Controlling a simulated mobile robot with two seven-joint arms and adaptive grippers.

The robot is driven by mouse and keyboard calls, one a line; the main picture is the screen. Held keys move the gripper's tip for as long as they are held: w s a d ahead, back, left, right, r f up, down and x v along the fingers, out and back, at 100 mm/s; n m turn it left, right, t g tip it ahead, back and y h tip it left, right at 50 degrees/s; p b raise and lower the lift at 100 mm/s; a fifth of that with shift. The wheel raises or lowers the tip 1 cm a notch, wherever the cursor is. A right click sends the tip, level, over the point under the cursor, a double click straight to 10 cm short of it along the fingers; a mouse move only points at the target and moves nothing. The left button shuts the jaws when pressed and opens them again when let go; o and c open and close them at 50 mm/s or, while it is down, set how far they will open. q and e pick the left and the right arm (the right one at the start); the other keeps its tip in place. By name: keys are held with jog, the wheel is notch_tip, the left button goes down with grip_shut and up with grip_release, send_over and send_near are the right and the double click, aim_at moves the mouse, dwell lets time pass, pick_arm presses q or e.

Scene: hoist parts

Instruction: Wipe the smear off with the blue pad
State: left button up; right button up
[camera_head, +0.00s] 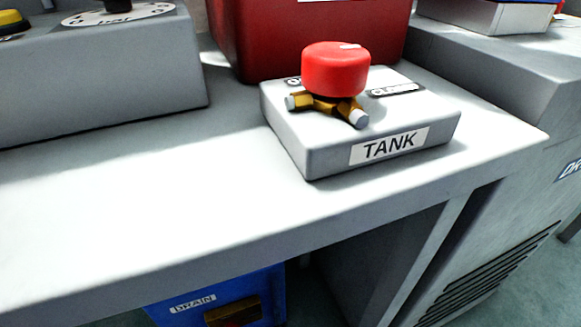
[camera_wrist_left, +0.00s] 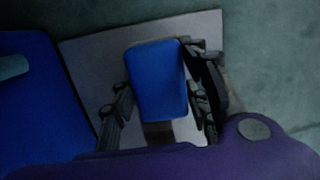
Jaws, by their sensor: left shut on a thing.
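The blue pad (camera_wrist_left: 157,80) is in the left wrist view, a rounded blue block between the two dark fingers. My left gripper (camera_wrist_left: 154,102) is shut on it, with a finger on each side. A flat grey surface (camera_wrist_left: 90,48) shows behind the pad; I cannot tell whether the pad touches it. No smear can be made out in either view. Neither gripper shows in the head view, and my right gripper is in no view.
A grey TANK block (camera_head: 325,150) with a red knob (camera_head: 336,70) stands on the grey bench (camera_head: 130,210), before a red box (camera_head: 270,35). A blue DRAIN box (camera_head: 235,285) is below. Bench front left is clear. A larger blue surface (camera_wrist_left: 35,110) is beside the pad.

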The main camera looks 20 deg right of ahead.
pick_arm(q)
jog(key=a+p, duration=0.1)
jog(key=a, duration=0.3)
jog(key=a+p, duration=0.1)
jog(key=a, duration=0.3)
jog(key=shift+w+f, duration=0.1)
jog(key=shift+f, duration=0.1)
jog(key=a+p, duration=0.1)
jog(key=a, duration=0.5)
jog(key=shift+a, duration=0.1)
jog(key=shift+w+a+r+p, duration=0.15)
jog(key=shift+a+p, duration=0.05)
jog(key=shift+a, duration=1.65)
jog(key=shift+w+a+r+p, duration=0.1)
jog(key=shift+a+p, duration=0.1)
jog(key=shift+a, duration=1.6)
jog(key=shift+s+d+f, duration=0.1)
jog(key=shift+d, duration=1.85)
jog(key=shift+s+d+f, duration=0.1)
jog(key=shift+d, duration=1.85)
jog(key=d, duration=0.6)
jog(key=shift+d+r, duration=0.1)
jog(key=shift+d, duration=0.2)
jog(key=d+b, duration=0.1)
jog(key=d, duration=0.5)
jog(key=shift+s+d, duration=0.15)
jog(key=shift+d, duration=0.25)
jog(key=shift+s+d, duration=0.1)
jog(key=shift+d, duration=0.15)
